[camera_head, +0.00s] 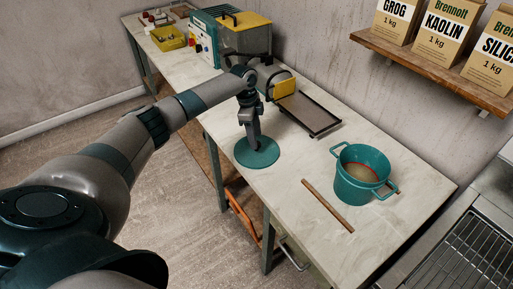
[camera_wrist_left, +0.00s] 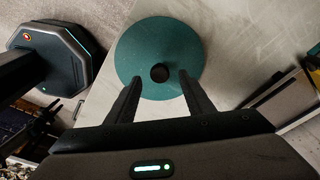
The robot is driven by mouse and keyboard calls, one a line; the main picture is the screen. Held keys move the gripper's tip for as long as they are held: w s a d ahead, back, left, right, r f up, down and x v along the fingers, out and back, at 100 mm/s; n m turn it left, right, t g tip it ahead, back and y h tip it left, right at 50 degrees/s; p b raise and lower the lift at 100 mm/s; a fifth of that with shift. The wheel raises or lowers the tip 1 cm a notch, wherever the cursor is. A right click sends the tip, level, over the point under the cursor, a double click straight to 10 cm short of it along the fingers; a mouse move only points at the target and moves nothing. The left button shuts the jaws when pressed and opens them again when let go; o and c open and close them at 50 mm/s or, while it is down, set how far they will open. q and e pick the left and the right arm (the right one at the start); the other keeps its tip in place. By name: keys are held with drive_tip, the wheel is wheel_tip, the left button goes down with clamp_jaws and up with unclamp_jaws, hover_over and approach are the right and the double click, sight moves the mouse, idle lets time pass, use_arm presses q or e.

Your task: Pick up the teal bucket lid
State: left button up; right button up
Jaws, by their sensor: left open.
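The teal bucket lid (camera_head: 243,155) is a flat round disc lying on the pale table near its front edge, left of the bucket. In the left wrist view the lid (camera_wrist_left: 160,32) shows a dark round knob (camera_wrist_left: 160,73) near its middle. My left gripper (camera_head: 257,143) points down over the lid. In the left wrist view its open fingers (camera_wrist_left: 157,82) stand on either side of the knob, apart from it. The teal bucket (camera_head: 361,173) stands upright and open on the table to the right, with side handles. My right gripper is not in view.
A wooden stick (camera_head: 328,205) lies between lid and bucket. A slab-roller-like machine with a dark tray (camera_head: 310,113) is behind the lid. A yellow bin (camera_head: 168,38) is at the far end. A shelf (camera_head: 430,62) with paper bags hangs above. Bare tabletop surrounds the stick.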

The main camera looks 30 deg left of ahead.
sight(267, 152)
use_arm(q)
drive_tip(key=shift+d+f, duration=0.15)
drive_tip(key=shift+f, duration=1.05)
clamp_jaws()
